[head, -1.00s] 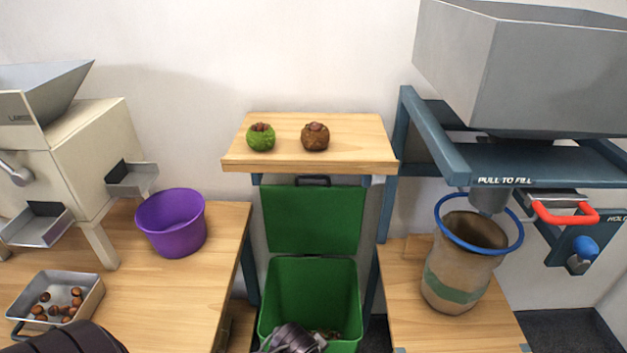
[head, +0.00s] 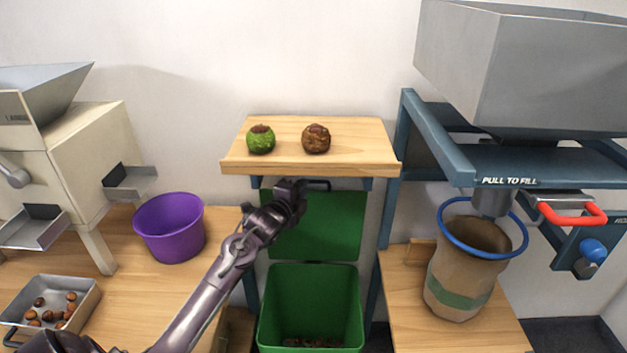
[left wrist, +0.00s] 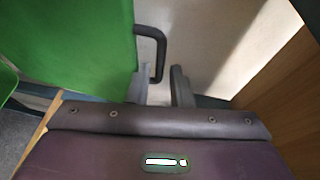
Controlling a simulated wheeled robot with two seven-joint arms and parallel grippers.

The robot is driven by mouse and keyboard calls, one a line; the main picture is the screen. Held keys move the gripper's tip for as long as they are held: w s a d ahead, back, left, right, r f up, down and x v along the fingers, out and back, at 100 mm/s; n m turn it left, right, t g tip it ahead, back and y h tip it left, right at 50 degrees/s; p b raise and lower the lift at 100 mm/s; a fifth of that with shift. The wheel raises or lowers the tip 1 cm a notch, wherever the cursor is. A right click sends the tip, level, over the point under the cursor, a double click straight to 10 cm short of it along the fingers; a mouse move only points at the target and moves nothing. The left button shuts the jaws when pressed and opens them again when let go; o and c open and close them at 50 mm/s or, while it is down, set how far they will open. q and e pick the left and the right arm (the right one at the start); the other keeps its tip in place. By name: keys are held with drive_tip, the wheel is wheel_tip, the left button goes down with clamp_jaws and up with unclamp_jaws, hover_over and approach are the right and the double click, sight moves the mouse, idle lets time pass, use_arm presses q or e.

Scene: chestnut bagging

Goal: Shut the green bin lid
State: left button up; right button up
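The green bin (head: 311,290) stands between the two worktops, with dark brown bits at its bottom. Its green lid (head: 325,225) stands open and upright at the back, under the wooden shelf; it also shows in the left wrist view (left wrist: 75,45). The lid's black handle (left wrist: 157,40) sticks out from its edge; in the head view it is partly hidden by my gripper. My left gripper (head: 303,188) is at the lid's top edge. Its fingers (left wrist: 164,88) are apart, with the handle's end appearing between them; contact cannot be told. My right gripper is not in view.
The shelf (head: 350,155) with a green burr and a brown one is just above the lid. A purple bucket (head: 168,228) and a tray of chestnuts (head: 85,305) are on the left worktop. A paper bag (head: 460,275) hangs at right under the hopper (head: 530,70).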

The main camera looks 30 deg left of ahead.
use_arm(q)
drive_tip(key=x, duration=0.7)
drive_tip(key=shift+w, duration=0.25)
clamp_jaws()
